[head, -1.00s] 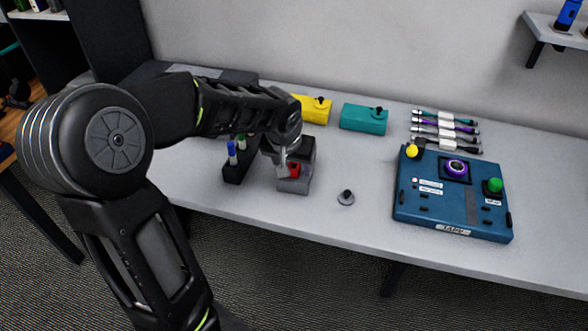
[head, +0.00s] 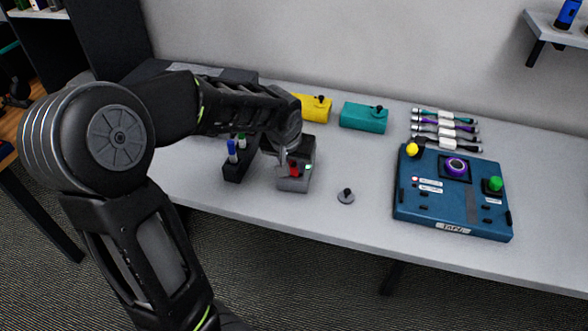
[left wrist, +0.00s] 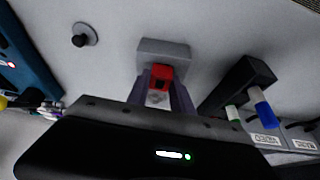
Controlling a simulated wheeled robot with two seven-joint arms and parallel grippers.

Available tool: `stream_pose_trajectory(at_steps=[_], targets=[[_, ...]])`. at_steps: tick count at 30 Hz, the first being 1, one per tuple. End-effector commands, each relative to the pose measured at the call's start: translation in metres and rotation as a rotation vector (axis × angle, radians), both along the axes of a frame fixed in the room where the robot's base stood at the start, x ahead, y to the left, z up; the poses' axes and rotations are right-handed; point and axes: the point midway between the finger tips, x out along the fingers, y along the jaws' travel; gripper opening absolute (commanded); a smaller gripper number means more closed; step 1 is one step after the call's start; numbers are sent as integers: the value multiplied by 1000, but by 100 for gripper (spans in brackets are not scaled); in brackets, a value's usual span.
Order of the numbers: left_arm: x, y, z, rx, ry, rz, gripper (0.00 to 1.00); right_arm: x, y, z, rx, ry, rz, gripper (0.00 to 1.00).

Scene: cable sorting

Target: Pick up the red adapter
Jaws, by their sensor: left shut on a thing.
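The red adapter (head: 294,169) shows as a small red block at the grey box-shaped holder (head: 293,184) near the table's left part. My left gripper (head: 285,158) reaches down over the holder and is shut on the adapter. In the left wrist view the red adapter (left wrist: 160,73) sits between the two finger tips, in front of the grey holder (left wrist: 165,50). I cannot tell whether the adapter still touches the holder. My right gripper is not in view.
A dark rack (head: 234,170) with blue and green-topped pieces stands close left of the holder. A small grey disc with a black knob (head: 346,197) lies to the right. Yellow (head: 316,108) and teal (head: 364,118) boxes, several cables (head: 445,128) and a blue panel (head: 430,208) lie beyond.

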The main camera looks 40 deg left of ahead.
Motion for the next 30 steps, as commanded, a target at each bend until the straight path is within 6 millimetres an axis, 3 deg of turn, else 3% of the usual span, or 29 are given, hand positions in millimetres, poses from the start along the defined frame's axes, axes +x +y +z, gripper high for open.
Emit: stream_pose_trajectory(at_steps=[8, 20, 26, 30], targets=[[0, 0, 0, 0, 0, 0, 0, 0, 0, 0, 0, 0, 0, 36], [0, 0, 1, 0, -1, 0, 0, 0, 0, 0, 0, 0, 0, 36], [1, 0, 20, 0, -4, 1, 0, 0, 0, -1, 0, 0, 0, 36], [1, 0, 46, 1, -6, 1, 0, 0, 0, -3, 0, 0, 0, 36]])
